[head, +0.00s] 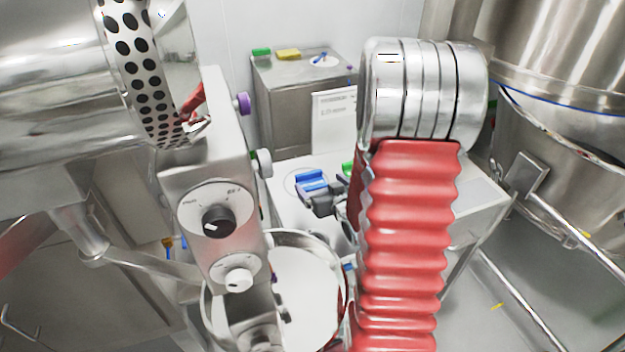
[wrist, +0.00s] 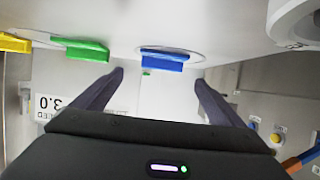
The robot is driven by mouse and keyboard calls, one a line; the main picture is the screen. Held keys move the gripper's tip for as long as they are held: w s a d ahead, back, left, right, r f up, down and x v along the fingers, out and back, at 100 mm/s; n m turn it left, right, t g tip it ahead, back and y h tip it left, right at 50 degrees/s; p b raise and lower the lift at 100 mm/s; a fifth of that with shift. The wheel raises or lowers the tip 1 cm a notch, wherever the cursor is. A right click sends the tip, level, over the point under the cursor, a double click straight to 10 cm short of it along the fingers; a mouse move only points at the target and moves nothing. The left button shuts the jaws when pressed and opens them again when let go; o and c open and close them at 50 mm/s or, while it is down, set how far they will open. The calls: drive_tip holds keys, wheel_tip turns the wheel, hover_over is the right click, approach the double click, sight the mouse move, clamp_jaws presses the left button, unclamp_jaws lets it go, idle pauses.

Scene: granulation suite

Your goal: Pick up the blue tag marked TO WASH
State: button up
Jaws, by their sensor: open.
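A blue tag (head: 311,180) sits on a ring-marked spot of a white table top; its lettering is not legible. In the wrist view the blue tag (wrist: 165,60) lies ahead of my gripper, roughly in line with the gap between the fingers and apart from them. My gripper (wrist: 159,78) is open and empty, its two dark fingers spread. In the head view my gripper (head: 324,203) is a dark shape just on the near side of the blue tag, partly hidden by my red-sleeved arm.
A green tag (wrist: 80,48) and a yellow tag (wrist: 14,43) lie beside the blue one. A steel cabinet (head: 300,95) behind carries another green piece, a yellow piece and a white disc. A steel machine with knobs (head: 216,222) stands left; a large steel vessel (head: 560,110) stands right.

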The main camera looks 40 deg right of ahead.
sight(310, 174)
drive_tip(key=shift+x, duration=1.15)
drive_tip(key=shift+x, duration=2.65)
drive_tip(key=shift+a, duration=0.2)
drive_tip(key=shift+c, duration=0.4)
drive_tip(key=c, duration=1.1)
drive_tip(key=shift+o, duration=0.2)
drive_tip(key=shift+r, duration=0.2)
